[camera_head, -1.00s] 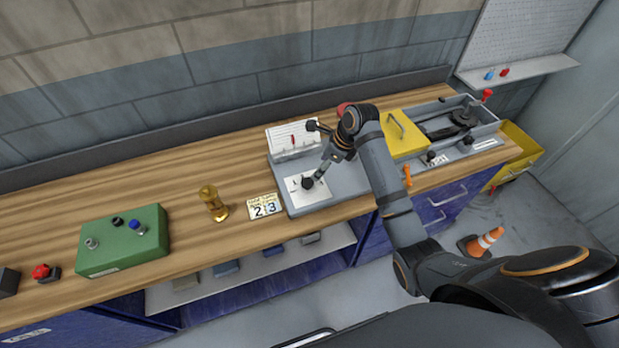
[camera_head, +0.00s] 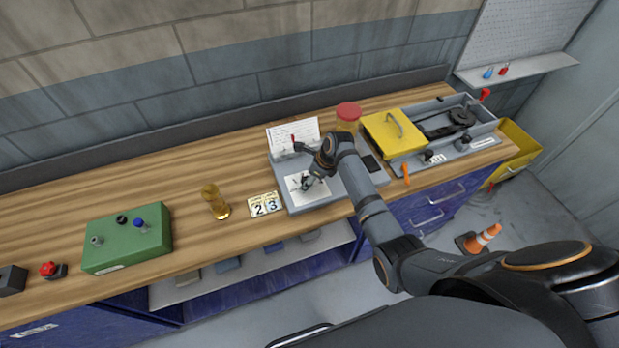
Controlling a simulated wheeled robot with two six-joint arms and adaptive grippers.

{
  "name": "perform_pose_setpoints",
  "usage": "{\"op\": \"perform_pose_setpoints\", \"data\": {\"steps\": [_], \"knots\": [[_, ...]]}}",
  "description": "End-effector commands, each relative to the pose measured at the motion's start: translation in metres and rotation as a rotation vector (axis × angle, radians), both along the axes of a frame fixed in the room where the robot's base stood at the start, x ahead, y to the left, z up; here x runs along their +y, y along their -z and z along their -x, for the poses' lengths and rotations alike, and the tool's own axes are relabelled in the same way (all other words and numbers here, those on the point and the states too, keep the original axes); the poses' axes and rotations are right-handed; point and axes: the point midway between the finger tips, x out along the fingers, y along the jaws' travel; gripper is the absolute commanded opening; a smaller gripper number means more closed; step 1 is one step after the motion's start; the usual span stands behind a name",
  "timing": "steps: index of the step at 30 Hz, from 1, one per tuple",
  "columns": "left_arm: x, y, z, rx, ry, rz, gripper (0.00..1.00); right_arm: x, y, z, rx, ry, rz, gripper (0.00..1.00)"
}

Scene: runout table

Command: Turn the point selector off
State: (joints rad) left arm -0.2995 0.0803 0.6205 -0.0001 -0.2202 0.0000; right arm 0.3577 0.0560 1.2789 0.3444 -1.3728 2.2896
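A grey control box (camera_head: 300,207) stands near the front edge of the bench. My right gripper (camera_head: 309,183) points down at the white plate, over the spot where a dark selector knob sits. The fingers and the dark knob overlap, so the knob's pointing direction and the finger opening are unclear. My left gripper is not in view.
Left of the box are number cards reading 2 and 3 (camera_head: 264,205), a brass cylinder (camera_head: 215,202) and a green box (camera_head: 127,238) with knobs. A red-lidded jar (camera_head: 348,112) and a yellow cover (camera_head: 392,134) are to the right.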

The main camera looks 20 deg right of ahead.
Motion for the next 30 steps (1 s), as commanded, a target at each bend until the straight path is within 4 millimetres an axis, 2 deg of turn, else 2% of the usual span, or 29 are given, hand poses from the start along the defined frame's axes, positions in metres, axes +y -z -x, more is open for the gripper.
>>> {"op": "perform_pose_setpoints", "data": {"steps": [3,15,23,30], "knots": [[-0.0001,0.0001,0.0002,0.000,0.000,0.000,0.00,0.0000,-0.0001,0.0001,0.000,0.000,0.000,0.61],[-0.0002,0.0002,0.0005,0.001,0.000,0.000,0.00,-0.0001,-0.0002,0.0004,0.001,0.001,-0.001,0.09],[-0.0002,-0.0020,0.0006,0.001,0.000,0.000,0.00,-0.0005,-0.0008,0.0003,0.003,-0.032,-0.001,0.09],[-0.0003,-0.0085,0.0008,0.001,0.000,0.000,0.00,-0.0011,-0.0018,-0.0010,0.004,-0.166,-0.002,0.09]]}}
